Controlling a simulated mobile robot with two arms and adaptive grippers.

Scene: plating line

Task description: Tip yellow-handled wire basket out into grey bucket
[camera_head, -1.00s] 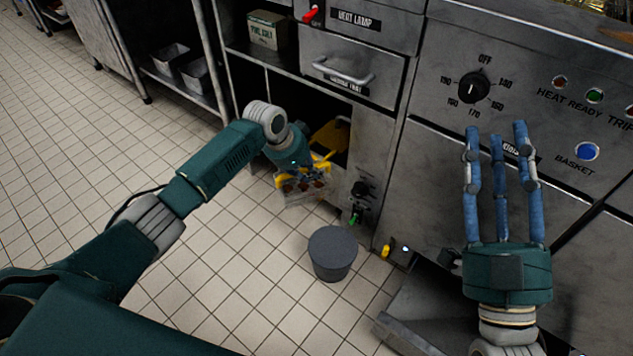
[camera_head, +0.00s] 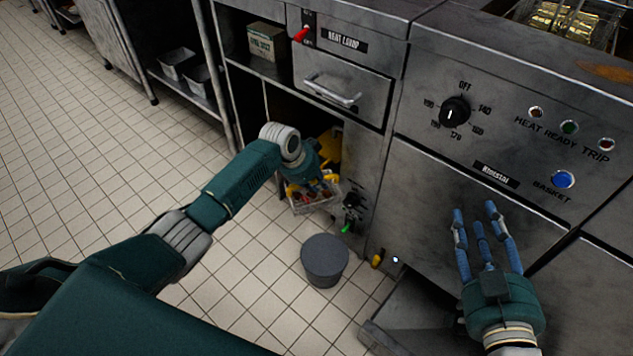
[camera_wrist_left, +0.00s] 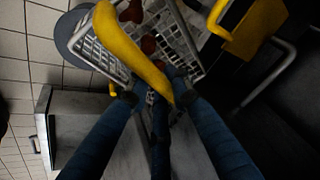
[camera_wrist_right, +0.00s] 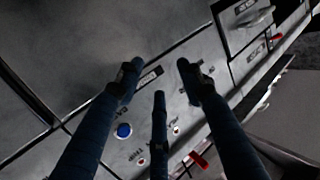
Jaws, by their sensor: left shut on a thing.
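The wire basket (camera_head: 313,197) hangs in front of the open lower cabinet, with brown-red pieces inside. Its yellow handle (camera_wrist_left: 128,48) crosses the left wrist view. My left gripper (camera_head: 318,185) is shut on this basket at its handle. The grey bucket (camera_head: 324,260) stands on the tiled floor, below and slightly right of the basket in the head view. Its top looks plain dark grey. It shows partly behind the basket in the left wrist view (camera_wrist_left: 68,32). My right gripper (camera_head: 483,228) is empty with its fingers spread, in front of the fryer panel.
Another yellow-handled item (camera_wrist_left: 250,28) is inside the cabinet by the basket. A green-handled valve (camera_head: 347,227) and a yellow knob (camera_head: 376,261) stick out near the bucket. The floor to the left is clear.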

